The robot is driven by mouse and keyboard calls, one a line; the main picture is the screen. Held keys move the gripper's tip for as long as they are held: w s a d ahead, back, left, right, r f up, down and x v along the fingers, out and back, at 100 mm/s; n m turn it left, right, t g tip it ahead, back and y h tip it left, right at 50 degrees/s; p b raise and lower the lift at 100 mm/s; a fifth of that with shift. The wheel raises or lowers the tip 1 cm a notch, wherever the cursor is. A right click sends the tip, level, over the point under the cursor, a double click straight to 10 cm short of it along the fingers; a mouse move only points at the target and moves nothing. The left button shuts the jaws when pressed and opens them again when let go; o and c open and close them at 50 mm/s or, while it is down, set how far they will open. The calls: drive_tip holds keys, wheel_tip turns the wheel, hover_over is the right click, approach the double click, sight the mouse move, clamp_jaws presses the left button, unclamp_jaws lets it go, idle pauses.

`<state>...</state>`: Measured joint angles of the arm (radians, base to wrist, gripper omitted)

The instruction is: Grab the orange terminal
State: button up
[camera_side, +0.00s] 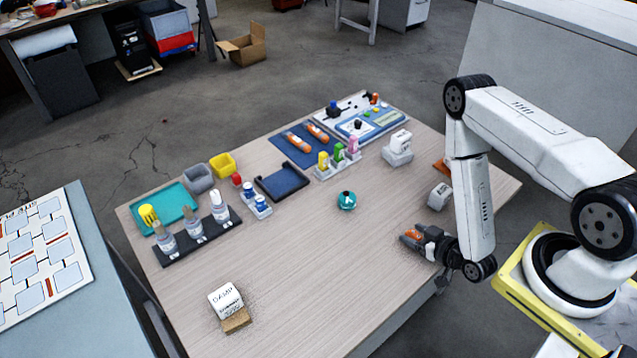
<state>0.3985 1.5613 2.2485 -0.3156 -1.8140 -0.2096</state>
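My gripper (412,238) is low over the right part of the table, pointing left. Orange shows at its dark fingers; I cannot tell whether this is part of the fingers or a thing between them. Two orange cylinders, an upper one (317,132) and a lower one (298,142), lie on a blue mat (283,147) at the back, well away from my gripper. Another orange piece (439,167) lies at the table's right, partly hidden by my arm. I cannot tell which of these is the orange terminal.
A teal round object (346,200) stands mid-table, left of my gripper. A white block (439,196) is behind the gripper. Colored bottles (338,154), a dark tray (281,182) and a bottle rack (176,250) stand farther left. The front middle is clear.

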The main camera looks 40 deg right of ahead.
sight(416, 234)
clamp_jaws()
drive_tip(key=shift+r, duration=0.2)
drive_tip(key=shift+r, duration=4.85)
